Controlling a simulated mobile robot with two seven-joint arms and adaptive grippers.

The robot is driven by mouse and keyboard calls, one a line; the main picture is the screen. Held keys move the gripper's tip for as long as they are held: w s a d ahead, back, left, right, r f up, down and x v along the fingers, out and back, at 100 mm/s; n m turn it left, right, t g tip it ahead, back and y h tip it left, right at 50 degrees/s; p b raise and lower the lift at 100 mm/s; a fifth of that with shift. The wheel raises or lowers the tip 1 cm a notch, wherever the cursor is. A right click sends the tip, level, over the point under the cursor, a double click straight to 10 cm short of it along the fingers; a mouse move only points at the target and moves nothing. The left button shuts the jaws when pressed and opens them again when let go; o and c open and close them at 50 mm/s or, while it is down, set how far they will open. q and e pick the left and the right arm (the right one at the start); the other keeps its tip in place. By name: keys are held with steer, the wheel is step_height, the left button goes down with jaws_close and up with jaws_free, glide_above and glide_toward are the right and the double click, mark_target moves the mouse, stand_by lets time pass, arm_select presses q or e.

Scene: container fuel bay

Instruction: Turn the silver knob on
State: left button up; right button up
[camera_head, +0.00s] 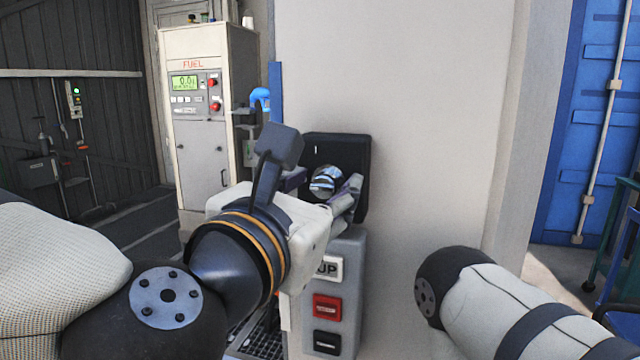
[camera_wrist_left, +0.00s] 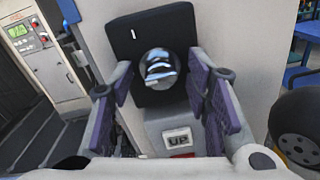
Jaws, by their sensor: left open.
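The silver knob (camera_head: 325,181) is round and shiny, on a black square plate (camera_head: 352,150) on the pale wall. In the left wrist view the knob (camera_wrist_left: 158,68) sits near the middle top, on its black plate (camera_wrist_left: 180,25), with a short white mark at the plate's upper left. My left gripper (camera_head: 318,190) is in front of the plate, and its arm hides part of it. In the left wrist view the left gripper (camera_wrist_left: 160,85) is open, with one purple-padded finger on each side of the knob. I cannot tell whether either finger touches it. My right gripper is out of view.
Below the plate is a grey box (camera_head: 350,270) with an UP label (camera_head: 330,268), a red button (camera_head: 327,308) and a black button (camera_head: 327,342). A fuel pump (camera_head: 195,140) stands at the left back. A blue container door (camera_head: 590,130) is at right.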

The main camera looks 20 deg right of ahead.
arm_select(q)
steer(key=shift+s, duration=0.1)
steer(key=shift+c, duration=1.1)
jaws_close()
steer(key=m, duration=0.5)
steer(key=shift+r+m, duration=0.1)
steer(key=shift+m, duration=0.2)
steer(key=m, duration=0.6)
steer(key=shift+y, duration=0.3)
